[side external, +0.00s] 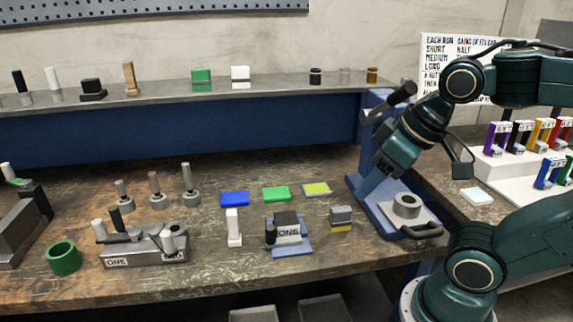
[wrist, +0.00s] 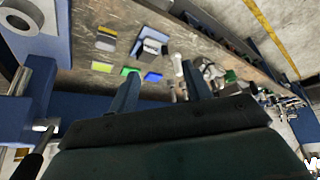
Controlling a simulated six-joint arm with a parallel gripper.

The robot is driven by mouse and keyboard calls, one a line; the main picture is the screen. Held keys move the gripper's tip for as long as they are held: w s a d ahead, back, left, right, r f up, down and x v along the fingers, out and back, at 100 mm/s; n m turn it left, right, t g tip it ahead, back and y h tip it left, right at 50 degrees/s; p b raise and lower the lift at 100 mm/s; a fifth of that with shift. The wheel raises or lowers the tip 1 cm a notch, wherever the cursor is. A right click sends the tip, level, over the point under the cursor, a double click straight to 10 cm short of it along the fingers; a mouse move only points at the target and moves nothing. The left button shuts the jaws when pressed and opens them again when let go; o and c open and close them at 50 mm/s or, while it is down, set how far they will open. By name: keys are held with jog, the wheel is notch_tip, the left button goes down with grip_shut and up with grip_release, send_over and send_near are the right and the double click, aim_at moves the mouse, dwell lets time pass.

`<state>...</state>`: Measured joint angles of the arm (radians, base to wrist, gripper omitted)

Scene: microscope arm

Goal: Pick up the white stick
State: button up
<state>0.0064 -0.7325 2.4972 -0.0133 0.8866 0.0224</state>
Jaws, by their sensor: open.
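A slim white stick (side external: 53,78) stands upright on the raised grey shelf at the far left in the side view, between a black stick and a wooden piece. Another upright white piece (side external: 234,228) stands on the bench near the middle; a white piece (wrist: 178,65) beyond my fingertips in the wrist view looks like it. I cannot tell which one the task names. My gripper (wrist: 160,88) is open, with nothing seen between its fingers. In the side view it is around the blue microscope stand at the right, far from both white pieces; its fingertips are hard to make out there.
Blue (side external: 235,199), green (side external: 276,194) and yellow-green (side external: 316,189) blocks lie mid-bench. A grey block marked ONE (side external: 145,252) holds several pegs. A green ring (side external: 63,257) lies at the front left. The blue microscope stand (side external: 358,150) rises close to my arm.

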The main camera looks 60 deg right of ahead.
jog(key=w+a+f+m+y, duration=0.1)
jog(key=w+a+f+m, duration=0.15)
jog(key=w, duration=0.25)
jog(key=w+a+f+m+y, duration=0.1)
jog(key=w+m+y, duration=0.15)
jog(key=w, duration=0.25)
jog(key=m+t+y, duration=0.4)
jog(key=m+y, duration=0.2)
jog(key=m, duration=1.5)
send_near(233, 228)
jog(key=w+a+r, duration=0.2)
jog(key=w+a, duration=0.1)
jog(key=shift+w+d+f+m+t, duration=0.3)
jog(key=shift+d+f+m, duration=0.2)
jog(key=shift+m, duration=0.2)
jog(key=shift+w+a+f+h, duration=0.15)
jog(key=shift+w+a+h, duration=0.1)
jog(key=shift+w+a, duration=0.2)
